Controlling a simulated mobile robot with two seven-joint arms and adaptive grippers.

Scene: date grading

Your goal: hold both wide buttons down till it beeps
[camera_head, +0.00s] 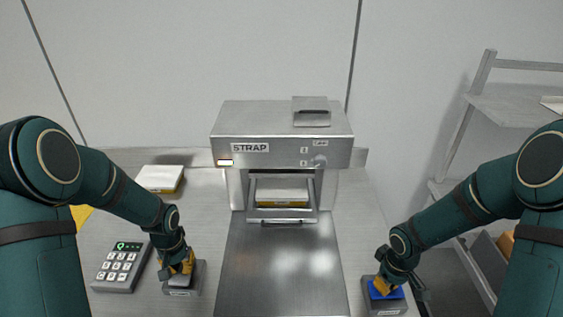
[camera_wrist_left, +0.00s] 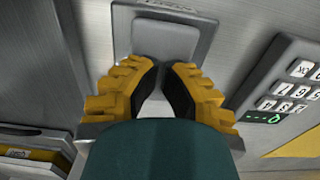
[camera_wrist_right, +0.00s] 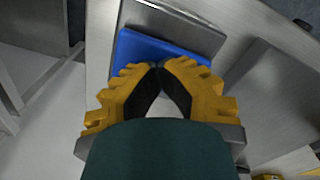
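The left wide button is a pale grey pad on a grey box (camera_head: 183,291); it also shows in the left wrist view (camera_wrist_left: 165,40). My left gripper (camera_head: 178,270) is over it, tips pointing down, with a small gap between the fingertips and nothing held. The right wide button is blue (camera_head: 387,293) on a grey box, and it shows in the right wrist view (camera_wrist_right: 150,48). My right gripper (camera_head: 382,288) is over it, fingertips together at the near edge of the blue pad. I cannot tell whether either button is pressed in.
A bare steel plate (camera_head: 280,260) lies in front.

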